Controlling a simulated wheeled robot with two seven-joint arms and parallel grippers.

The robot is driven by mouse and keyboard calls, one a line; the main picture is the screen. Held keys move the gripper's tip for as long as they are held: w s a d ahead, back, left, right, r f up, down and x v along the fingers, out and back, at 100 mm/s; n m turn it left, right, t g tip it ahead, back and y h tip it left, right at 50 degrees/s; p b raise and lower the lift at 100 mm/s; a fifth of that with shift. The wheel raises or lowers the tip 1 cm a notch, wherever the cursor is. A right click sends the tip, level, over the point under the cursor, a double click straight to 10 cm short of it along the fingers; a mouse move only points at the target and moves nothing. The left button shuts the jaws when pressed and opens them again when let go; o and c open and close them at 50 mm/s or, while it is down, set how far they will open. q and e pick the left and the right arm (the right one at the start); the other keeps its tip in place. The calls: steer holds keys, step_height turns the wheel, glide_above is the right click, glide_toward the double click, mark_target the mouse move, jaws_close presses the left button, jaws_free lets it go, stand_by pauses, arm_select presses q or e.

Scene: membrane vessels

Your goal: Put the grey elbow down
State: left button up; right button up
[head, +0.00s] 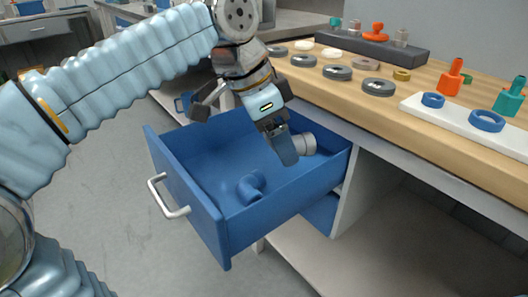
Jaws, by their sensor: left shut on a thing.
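My left gripper (283,147) reaches over the open blue drawer (187,197) with its fingers pointing down. It is shut on the grey elbow (305,144), which shows at the right of the fingers near the drawer's back right corner. The fingers hide part of the elbow. I cannot tell whether the elbow touches the drawer. A blue elbow (251,186) lies on the drawer floor, left of and nearer than the gripper. My right gripper is not in view.
The wooden worktop (420,95) behind the drawer holds several grey rings, a dark rack (372,48) with fittings, and a white board (480,128) with orange, teal and blue parts. The drawer's left floor is bare. The drawer handle (166,197) sticks out at left.

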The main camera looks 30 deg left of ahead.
mark_target(270, 164)
arm_select(q)
steer(key=w+a+f, duration=0.4)
steer(key=w, duration=0.1)
steer(key=w+a+f+b, duration=0.1)
steer(key=w+a+f, duration=0.1)
steer(key=w+f, duration=0.1)
steer(key=shift+a, duration=0.25)
steer(key=shift+w+a+f, duration=0.2)
steer(key=shift+f, duration=0.2)
steer(key=f, duration=0.1)
steer(key=f+b, duration=0.1)
steer(key=f, duration=0.2)
steer(key=shift+w+a+f+b, duration=0.1)
steer(key=shift+w+a+b, duration=0.2)
steer(key=shift+w+a, duration=0.1)
steer(key=shift+f, duration=0.1)
steer(key=shift+f, duration=0.1)
